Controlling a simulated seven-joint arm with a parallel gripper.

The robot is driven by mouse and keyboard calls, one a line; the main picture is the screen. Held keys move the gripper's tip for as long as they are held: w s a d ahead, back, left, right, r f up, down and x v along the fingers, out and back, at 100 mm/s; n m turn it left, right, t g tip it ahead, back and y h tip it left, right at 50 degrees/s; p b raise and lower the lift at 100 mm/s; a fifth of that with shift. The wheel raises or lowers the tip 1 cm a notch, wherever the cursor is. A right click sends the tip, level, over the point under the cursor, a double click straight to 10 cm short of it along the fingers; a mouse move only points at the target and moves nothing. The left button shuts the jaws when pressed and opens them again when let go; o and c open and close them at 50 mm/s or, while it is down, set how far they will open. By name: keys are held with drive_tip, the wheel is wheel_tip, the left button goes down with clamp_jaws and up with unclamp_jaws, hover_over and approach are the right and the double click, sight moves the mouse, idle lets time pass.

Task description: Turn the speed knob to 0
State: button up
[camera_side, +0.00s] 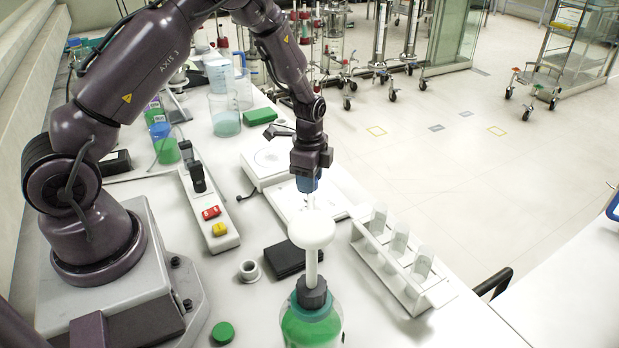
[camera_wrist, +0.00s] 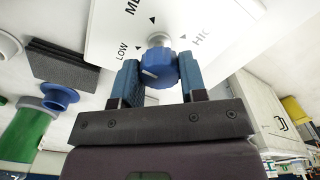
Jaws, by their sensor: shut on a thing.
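In the wrist view a ribbed blue knob (camera_wrist: 158,69) with a short white mark stands on a white panel (camera_wrist: 108,32). The panel bears black triangles and the partly cut-off labels "LOW", "ME" and "HIG"; I see no 0 there. My gripper (camera_wrist: 160,76) is shut on the knob, with one blue finger on each side of it. In the side view my gripper (camera_side: 307,182) points down over the white device. There the white pump head of a green bottle stands in front, and I cannot make out the knob apart from the fingers.
The green bottle (camera_side: 311,328) with its white pump head (camera_side: 311,229) stands close in front. A white rack (camera_side: 376,253) with clear vials is at right. A black pad (camera_side: 290,258) lies by the bottle. A power strip (camera_side: 219,240) with red and yellow switches is at left.

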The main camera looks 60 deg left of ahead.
drive_tip(key=n, duration=1.3)
drive_tip(key=shift+n, duration=0.4)
drive_tip(key=n, duration=1.4)
drive_tip(key=o, duration=0.9)
wheel_tip(320, 180, up, 13)
